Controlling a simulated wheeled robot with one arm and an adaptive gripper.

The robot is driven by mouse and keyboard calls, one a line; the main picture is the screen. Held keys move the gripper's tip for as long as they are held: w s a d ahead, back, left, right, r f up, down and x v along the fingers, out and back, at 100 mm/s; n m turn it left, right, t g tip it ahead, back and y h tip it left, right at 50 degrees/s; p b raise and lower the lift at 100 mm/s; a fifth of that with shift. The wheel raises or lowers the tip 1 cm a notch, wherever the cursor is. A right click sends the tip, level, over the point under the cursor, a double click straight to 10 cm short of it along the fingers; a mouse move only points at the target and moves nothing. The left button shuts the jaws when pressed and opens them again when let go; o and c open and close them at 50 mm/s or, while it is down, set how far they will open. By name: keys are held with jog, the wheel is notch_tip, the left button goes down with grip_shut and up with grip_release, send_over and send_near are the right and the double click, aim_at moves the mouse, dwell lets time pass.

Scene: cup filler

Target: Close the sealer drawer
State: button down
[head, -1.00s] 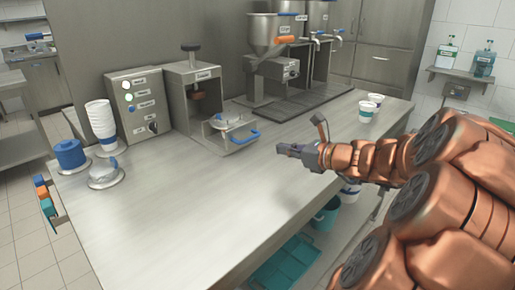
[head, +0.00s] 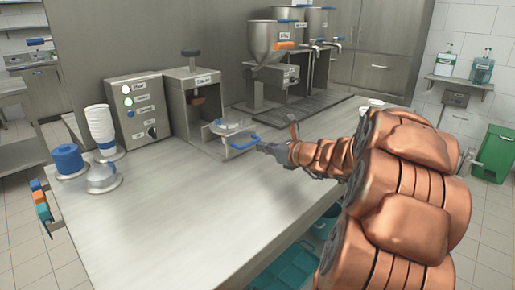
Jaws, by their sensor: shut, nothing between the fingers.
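The sealer (head: 193,98) is a grey metal box with a black knob on top, standing at the back of the steel counter. Its drawer (head: 216,147) is pulled out toward the front right, with a blue handle (head: 243,143) on its front. A clear, rounded item (head: 228,125) sits in the drawer. My gripper (head: 262,148) is shut and empty, just to the right of the blue handle. I cannot tell whether the fingertips touch the handle.
A control box (head: 138,108) stands left of the sealer. A cup stack (head: 98,128), a blue roll (head: 68,160) and a clear dome (head: 101,176) are at the left. The hopper machine (head: 277,55) stands behind. The counter front (head: 180,215) is clear.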

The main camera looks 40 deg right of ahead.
aim_at(251, 144)
jog(key=shift+x, duration=1.55)
